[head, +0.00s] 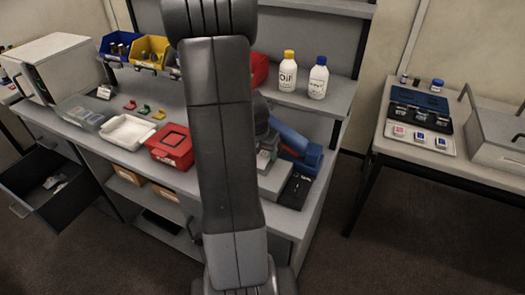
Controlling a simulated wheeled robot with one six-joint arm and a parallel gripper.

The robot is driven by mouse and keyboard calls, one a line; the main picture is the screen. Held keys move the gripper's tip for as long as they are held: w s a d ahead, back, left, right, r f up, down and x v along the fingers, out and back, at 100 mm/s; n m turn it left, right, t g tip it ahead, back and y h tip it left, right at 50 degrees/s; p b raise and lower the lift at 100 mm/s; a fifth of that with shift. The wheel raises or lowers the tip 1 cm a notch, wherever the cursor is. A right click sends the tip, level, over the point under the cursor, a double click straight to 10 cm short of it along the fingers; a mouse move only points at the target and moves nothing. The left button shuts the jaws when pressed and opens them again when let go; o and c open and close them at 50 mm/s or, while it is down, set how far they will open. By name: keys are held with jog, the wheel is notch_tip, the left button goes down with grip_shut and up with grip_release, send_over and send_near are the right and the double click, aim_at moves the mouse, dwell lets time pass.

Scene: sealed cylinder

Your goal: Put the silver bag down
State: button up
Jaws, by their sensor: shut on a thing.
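I cannot make out the silver bag for certain in the head view. My own arm runs down the middle of the picture and hides part of the bench behind it. My gripper is not in view, so what it holds does not show. A small pale grey thing (52,182) lies in the open dark drawer (72,203) at the lower left. It is too small to tell what it is.
The grey workbench (88,139) carries a white tray (127,132), a red box (170,147), blue (121,40) and yellow (149,48) bins, two bottles (288,71) and a blue tool (302,148). A side table (455,168) stands right. Floor is clear between them.

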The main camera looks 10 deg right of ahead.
jog(key=shift+f, duration=0.2)
jog(key=o, duration=1)
jog(key=shift+r, duration=0.6)
jog(key=p+v, duration=0.1)
jog(key=v, duration=1)
jog(key=shift+s+r, duration=0.2)
jog(key=shift+r, duration=0.05)
jog(key=b+x, duration=0.1)
jog(key=x, duration=1.2)
jog(key=shift+a, duration=0.15)
jog(key=shift+r, duration=0.45)
